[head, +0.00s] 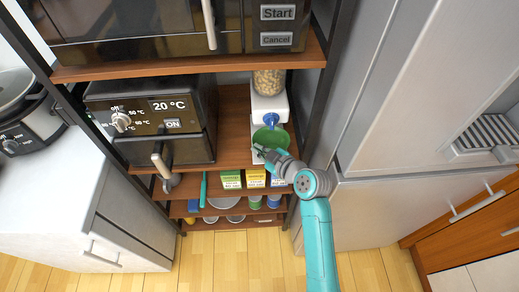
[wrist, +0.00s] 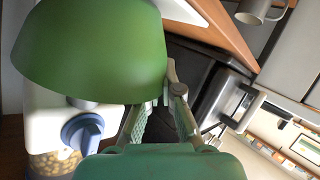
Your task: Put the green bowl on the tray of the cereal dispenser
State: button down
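The green bowl (head: 270,137) is at the front of the cereal dispenser (head: 268,104), below its blue knob, on the middle shelf level. My gripper (head: 262,150) is at the bowl's near side. In the wrist view, the bowl (wrist: 95,50) fills the upper left, and my gripper (wrist: 172,92) appears closed on its rim, with one finger partly hidden. The dispenser (wrist: 45,115) with its blue knob is close beside the bowl there. A pale edge of the dispenser's tray (head: 256,156) shows beside the bowl; most of it is hidden, so I cannot tell whether the bowl touches it.
A toaster oven (head: 190,148) stands left of the dispenser on the same shelf (head: 232,125). A microwave is on the shelf above. Small boxes (head: 231,180) and dishes are below. A dark rack post and the fridge (head: 385,130) are close on the right.

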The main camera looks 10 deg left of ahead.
jog(key=c, duration=1.2)
grip_release()
jog(key=shift+c, duration=0.2)
jog(key=v, duration=0.7)
jog(key=shift+s+d, duration=0.15)
jog(key=shift+d, duration=0.05)
jog(key=shift+r, duration=0.1)
grip_shut()
